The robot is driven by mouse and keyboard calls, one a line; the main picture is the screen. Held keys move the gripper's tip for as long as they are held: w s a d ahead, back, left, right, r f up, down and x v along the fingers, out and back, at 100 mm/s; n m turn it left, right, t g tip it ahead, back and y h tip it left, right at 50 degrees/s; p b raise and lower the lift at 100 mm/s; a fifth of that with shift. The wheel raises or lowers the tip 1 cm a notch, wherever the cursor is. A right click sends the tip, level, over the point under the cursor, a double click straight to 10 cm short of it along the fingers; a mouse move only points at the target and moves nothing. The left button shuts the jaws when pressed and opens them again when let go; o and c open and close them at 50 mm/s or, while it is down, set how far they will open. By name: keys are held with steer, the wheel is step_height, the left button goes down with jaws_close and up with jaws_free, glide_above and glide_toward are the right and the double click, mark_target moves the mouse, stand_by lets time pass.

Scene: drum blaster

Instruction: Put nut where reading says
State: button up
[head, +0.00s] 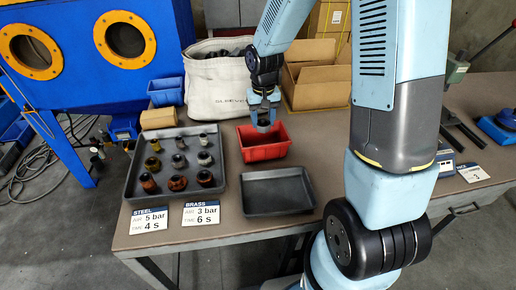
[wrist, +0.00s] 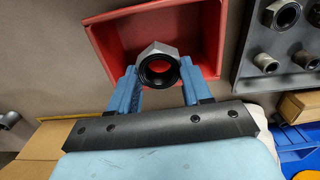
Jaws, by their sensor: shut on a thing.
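My gripper (head: 264,124) is over the red bin (head: 250,155) on the bench. In the wrist view, my gripper (wrist: 158,88) is shut on a steel-grey hex nut (wrist: 157,52) with a dark threaded bore, held between blue fingers. The red bin (wrist: 97,45) lies beneath it and looks empty where visible. A grey tray (head: 134,185) holds several nuts and fittings in rows, silver, brass and brown. Two cards stand at its front: STEEL (head: 150,220), air 5 bar, time 4 s, and BRASS (head: 201,214), air 3 bar, time 6 s. I cannot read a gauge.
An empty dark shallow tray (head: 279,192) lies in front of the red bin. A blue bin (head: 165,91), a white sleeve bag (head: 216,82) and an open cardboard box (head: 316,86) stand behind. The blue blast cabinet (head: 88,50) is at left. My arm hides part of the right bench.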

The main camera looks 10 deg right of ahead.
steer(key=shift+f, duration=4.75)
steer(key=shift+f, duration=0.2)
steer(key=o, duration=1.2)
